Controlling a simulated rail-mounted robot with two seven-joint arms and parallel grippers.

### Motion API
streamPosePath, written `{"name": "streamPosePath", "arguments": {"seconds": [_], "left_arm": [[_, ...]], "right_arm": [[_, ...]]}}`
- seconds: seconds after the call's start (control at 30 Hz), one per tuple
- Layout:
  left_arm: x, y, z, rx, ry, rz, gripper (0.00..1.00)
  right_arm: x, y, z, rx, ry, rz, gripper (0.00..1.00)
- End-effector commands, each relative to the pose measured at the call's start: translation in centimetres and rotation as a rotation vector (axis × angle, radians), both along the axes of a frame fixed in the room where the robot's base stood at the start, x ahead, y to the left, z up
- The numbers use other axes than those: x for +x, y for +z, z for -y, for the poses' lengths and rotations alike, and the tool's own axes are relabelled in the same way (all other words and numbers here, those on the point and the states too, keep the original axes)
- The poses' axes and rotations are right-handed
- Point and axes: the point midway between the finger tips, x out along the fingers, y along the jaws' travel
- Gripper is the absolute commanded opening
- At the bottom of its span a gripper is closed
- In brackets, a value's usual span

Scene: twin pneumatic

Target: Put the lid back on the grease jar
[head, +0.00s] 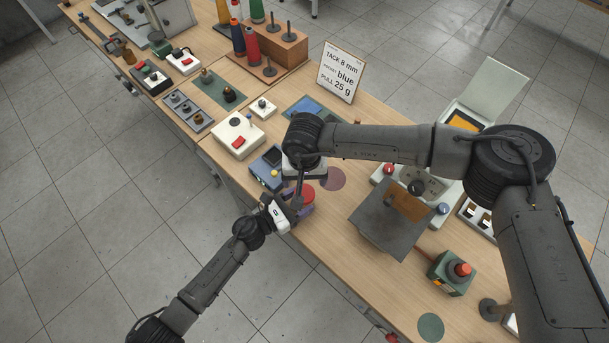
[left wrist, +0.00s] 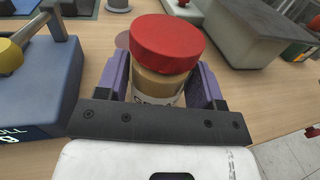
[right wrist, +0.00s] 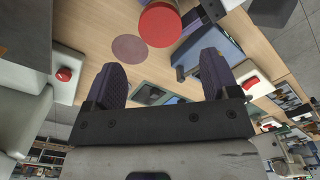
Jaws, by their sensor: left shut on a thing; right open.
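The grease jar (left wrist: 163,84) is a clear jar with tan contents and a label, upright in the left wrist view. Its red lid (left wrist: 167,42) sits on top of the jar's mouth; I cannot tell whether it is tight. The lid shows in the head view (head: 307,195) and the right wrist view (right wrist: 160,25). My left gripper (left wrist: 164,78) is shut on the jar, one purple finger on each side. My right gripper (right wrist: 161,68) is open and empty, near the lid and apart from it. In the head view my right arm's end partly hides this area.
A mauve round mat (head: 333,179) lies bare beside the jar. A blue scale-like device (head: 266,168) stands close left of it. A grey plate-topped box (head: 375,229) stands to the right. Bare wood (head: 335,225) lies between the jar and that box.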

Motion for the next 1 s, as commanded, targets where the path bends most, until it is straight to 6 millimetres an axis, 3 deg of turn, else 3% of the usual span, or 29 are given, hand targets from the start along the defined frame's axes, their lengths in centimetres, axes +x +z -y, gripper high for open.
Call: {"name": "streamPosePath", "arguments": {"seconds": [0.43,1.0], "left_arm": [[0.0,-0.1,0.0,0.001,0.0,-0.001,0.0],[0.0,0.0,0.0,0.001,0.0,-0.001,0.0]], "right_arm": [[0.0,-0.7,0.0,0.0,-0.001,-0.001,0.81],[0.0,-7.3,0.0,0.0,-0.002,0.0,0.81]]}}
